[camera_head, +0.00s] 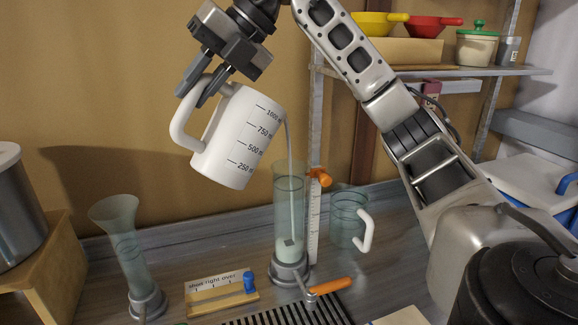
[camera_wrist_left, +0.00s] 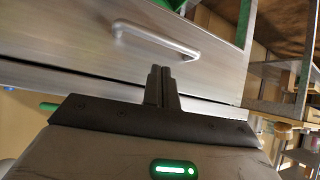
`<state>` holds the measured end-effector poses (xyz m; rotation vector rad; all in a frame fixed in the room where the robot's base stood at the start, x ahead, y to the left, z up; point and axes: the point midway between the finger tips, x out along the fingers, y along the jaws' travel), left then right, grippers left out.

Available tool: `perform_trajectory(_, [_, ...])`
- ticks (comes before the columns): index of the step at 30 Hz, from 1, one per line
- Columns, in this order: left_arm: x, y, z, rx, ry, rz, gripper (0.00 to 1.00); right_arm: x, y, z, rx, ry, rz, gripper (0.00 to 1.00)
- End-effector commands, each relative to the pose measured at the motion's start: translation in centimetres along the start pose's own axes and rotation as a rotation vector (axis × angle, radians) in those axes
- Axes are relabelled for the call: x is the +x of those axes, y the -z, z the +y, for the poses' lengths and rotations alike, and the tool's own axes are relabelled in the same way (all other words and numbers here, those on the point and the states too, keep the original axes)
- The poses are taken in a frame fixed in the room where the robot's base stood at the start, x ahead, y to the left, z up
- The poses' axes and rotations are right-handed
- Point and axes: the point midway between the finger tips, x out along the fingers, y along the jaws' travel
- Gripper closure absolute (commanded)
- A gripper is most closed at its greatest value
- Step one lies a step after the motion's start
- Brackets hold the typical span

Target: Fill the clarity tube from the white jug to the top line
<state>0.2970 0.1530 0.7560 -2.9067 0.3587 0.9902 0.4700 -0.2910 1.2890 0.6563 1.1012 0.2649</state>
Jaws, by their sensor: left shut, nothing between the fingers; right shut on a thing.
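The white jug (camera_head: 236,140) with black volume marks hangs tilted to the right above the counter. My right gripper (camera_head: 197,92) is shut on its handle. A thin pale stream falls from the jug's lip into the tall clarity tube (camera_head: 289,205). Cloudy liquid stands in the tube's lower part, with a small dark patch low down. A white scale (camera_head: 315,230) with an orange clamp (camera_head: 319,176) stands against the tube's right side. The top line cannot be made out. My left gripper (camera_wrist_left: 160,75) is shut and empty in front of a drawer front in the left wrist view.
A clear jug (camera_head: 347,218) with a white handle stands right of the tube. A flared glass (camera_head: 122,243) stands at left. A sign board with a blue slider (camera_head: 222,292), an orange-handled valve (camera_head: 331,286) and a black grate (camera_head: 303,312) lie in front. A shelf (camera_head: 440,70) is behind.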

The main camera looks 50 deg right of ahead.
Motion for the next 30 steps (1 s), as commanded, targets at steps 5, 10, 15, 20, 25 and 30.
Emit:
perform_trajectory(5, [0.0, 0.2, 0.0, -0.001, 0.0, 0.002, 1.0, -0.6, -0.3, 0.2, 0.007, -0.027, -0.006, 1.0])
perform_trajectory(10, [0.0, 0.2, 0.0, -0.001, 0.0, 0.001, 1.0, -0.9, -0.4, 0.3, 0.013, -0.042, -0.007, 1.0])
perform_trajectory(15, [0.0, 0.2, 0.0, -0.001, 0.0, 0.0, 1.0, -0.9, -0.4, 0.3, 0.014, -0.043, -0.006, 1.0])
perform_trajectory(20, [0.0, 0.2, 0.0, -0.001, 0.001, 0.0, 1.0, -0.9, -0.3, 0.3, 0.014, -0.043, -0.006, 1.0])
perform_trajectory(25, [0.0, 0.2, 0.0, -0.001, 0.001, -0.002, 1.0, -1.1, -0.4, 0.3, 0.018, -0.052, -0.006, 1.0])
perform_trajectory(30, [-0.1, 0.2, 0.0, -0.001, 0.001, -0.003, 1.0, -1.4, -0.6, 0.3, 0.026, -0.07, -0.005, 1.0])
